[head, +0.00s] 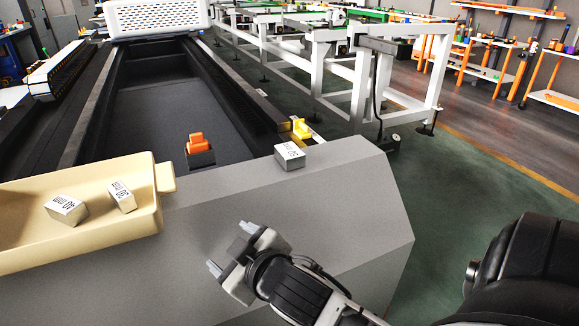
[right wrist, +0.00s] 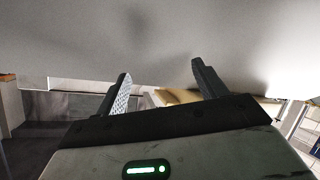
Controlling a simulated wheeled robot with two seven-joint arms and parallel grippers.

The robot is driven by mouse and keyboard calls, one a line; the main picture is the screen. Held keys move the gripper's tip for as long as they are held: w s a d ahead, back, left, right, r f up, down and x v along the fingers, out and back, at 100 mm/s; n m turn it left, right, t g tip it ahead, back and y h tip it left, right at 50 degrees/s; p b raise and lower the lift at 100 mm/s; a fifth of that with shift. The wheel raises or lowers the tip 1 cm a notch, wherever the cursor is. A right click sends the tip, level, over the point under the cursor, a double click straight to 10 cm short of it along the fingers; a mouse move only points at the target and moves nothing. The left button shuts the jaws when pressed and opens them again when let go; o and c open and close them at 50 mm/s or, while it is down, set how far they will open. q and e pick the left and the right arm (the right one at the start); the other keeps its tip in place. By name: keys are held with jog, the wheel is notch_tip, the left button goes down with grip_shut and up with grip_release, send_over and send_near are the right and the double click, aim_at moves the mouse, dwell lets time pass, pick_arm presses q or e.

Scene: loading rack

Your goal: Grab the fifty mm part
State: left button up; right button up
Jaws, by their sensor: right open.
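A small white-grey block (head: 289,155) sits on the far edge of the grey ledge. Its dark label looks like a 50 seen upside down, but is small. Two other labelled blocks lie in the beige tray at left: one reads like 40 mm (head: 67,209), the other like 30 mm (head: 121,196). My right gripper (head: 228,249) is in front of the ledge, nearer than the white-grey block and to its lower left. In the right wrist view its two fingers (right wrist: 160,82) are apart with nothing between them. My left gripper is not in view.
The beige tray (head: 150,215) stands on the left of the grey ledge (head: 340,190). An orange part (head: 197,143) and a yellow part (head: 301,129) sit beyond the ledge. The ledge around the white-grey block is clear. White frames (head: 355,75) stand behind on green floor.

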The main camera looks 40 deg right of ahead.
jog(key=w+a+r+n+t+y, duration=0.2)
jog(key=w+r+n+t, duration=0.1)
jog(key=r, duration=0.4)
jog(key=w+a+r+n+t+y, duration=0.2)
jog(key=w+r+n+t+y, duration=0.15)
jog(key=r, duration=0.35)
jog(key=a+r+n+g+y, duration=0.1)
jog(key=a+r+n+y, duration=0.4)
jog(key=r+n+y, duration=0.5)
jog(key=n+g+h, duration=1.2)
jog(key=g+h, duration=0.3)
jog(key=h, duration=0.1)
send_near(290, 150)
jog(key=x, duration=0.1)
jog(key=p+x, duration=0.1)
jog(key=x, duration=0.1)
jog(key=shift+s+f, duration=0.15)
jog(key=shift+f, duration=0.25)
jog(key=shift+t, duration=0.25)
jog(key=p+x, duration=0.1)
jog(key=x, duration=0.4)
jog(key=shift+w, duration=0.25)
